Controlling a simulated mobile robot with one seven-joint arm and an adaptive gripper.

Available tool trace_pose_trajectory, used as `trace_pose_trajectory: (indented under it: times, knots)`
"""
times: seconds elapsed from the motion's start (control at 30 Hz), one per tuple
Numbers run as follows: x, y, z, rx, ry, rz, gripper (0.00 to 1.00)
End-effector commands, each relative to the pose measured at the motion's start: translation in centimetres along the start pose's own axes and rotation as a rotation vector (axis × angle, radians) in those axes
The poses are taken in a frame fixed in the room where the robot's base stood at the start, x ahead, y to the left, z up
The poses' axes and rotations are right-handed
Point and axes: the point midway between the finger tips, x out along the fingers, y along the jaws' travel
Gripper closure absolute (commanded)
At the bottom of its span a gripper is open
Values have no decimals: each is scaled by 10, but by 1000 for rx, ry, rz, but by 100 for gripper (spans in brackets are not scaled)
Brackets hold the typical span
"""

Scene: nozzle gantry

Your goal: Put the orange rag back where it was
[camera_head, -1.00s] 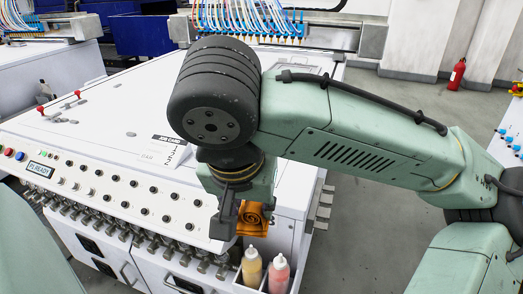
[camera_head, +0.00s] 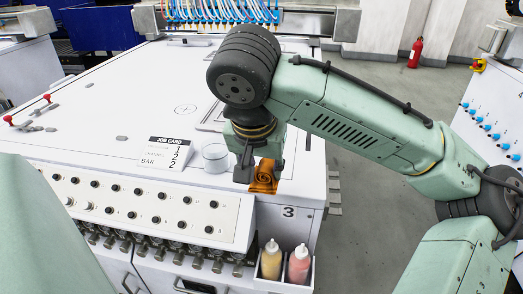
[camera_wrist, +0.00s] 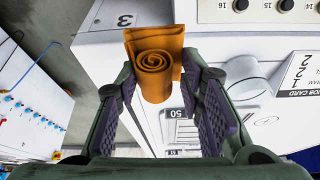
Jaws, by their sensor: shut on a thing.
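The orange rag (camera_head: 263,177) is a rolled cloth with a spiral end. It also shows in the wrist view (camera_wrist: 154,75), between the two fingers. My gripper (camera_head: 258,182) is shut on it, with one finger on each side. The rag is at the front right corner of the white machine's top (camera_head: 120,110), above the side marked 3. I cannot tell whether it touches the top. The gripper hides part of the rag in the head view.
A clear cup (camera_head: 215,157) stands just left of my gripper, with a job card (camera_head: 166,152) beyond it. A yellow bottle (camera_head: 270,260) and a pink bottle (camera_head: 298,264) stand in a holder on the machine's front. The machine top farther back is largely clear.

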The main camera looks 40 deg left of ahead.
Motion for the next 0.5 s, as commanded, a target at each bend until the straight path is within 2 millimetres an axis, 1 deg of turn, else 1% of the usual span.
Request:
trace_pose_trajectory:
  times: [0.03,0.1,0.23,0.3,0.37,0.5]
  knots:
    - [3,-2,-13,4,-3,2,91]
    - [12,-4,-30,4,-3,3,91]
    - [26,-9,-55,2,-1,2,91]
    - [32,-11,-64,2,-1,1,91]
    - [35,-12,-70,0,0,2,91]
    - [43,-12,-72,-1,0,1,91]
